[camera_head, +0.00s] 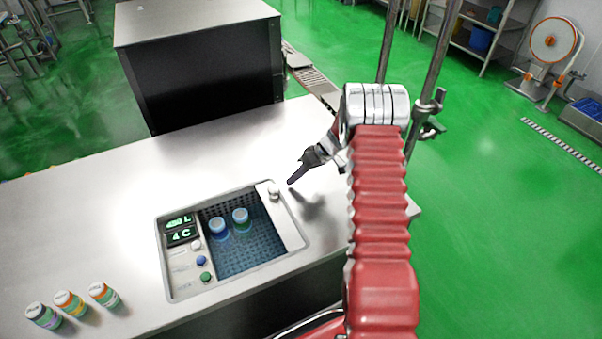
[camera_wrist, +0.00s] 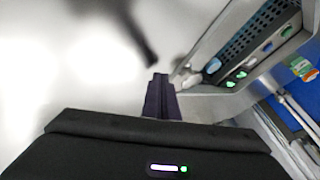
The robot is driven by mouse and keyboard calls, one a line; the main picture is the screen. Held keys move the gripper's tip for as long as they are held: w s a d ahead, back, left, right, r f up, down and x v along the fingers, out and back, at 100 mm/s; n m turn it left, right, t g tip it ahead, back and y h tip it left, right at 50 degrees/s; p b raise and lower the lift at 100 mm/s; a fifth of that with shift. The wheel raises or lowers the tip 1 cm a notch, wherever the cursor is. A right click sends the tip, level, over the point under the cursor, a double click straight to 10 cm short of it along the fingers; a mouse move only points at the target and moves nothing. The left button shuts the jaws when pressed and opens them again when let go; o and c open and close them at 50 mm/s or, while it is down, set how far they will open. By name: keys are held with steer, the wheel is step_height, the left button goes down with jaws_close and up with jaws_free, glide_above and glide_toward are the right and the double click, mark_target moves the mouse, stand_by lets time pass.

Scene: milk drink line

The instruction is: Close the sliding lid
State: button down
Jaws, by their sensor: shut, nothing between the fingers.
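The sliding lid (camera_head: 283,219) is a pale panel with a round knob (camera_head: 273,193) near its far end. It lies at the right end of the machine's opening, and the bath is uncovered to its left. In the wrist view the knob (camera_wrist: 190,79) shows just right of the fingertips. My gripper (camera_head: 291,182) is shut and empty, to the right of the knob. Its dark fingers (camera_wrist: 160,77) show together in the wrist view. I cannot tell whether they touch the knob.
Two capped bottles (camera_head: 229,222) stand in the blue perforated bath (camera_head: 243,256). A control panel (camera_head: 185,258) with displays and buttons is left of it. Three small bottles (camera_head: 72,303) stand at the front left of the steel table (camera_head: 100,220). A dark cabinet (camera_head: 205,75) stands behind.

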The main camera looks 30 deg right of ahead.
steer(key=shift+s+a, duration=0.15)
steer(key=shift+a, duration=0.6)
steer(key=shift+s+a, duration=0.15)
steer(key=shift+a, duration=0.55)
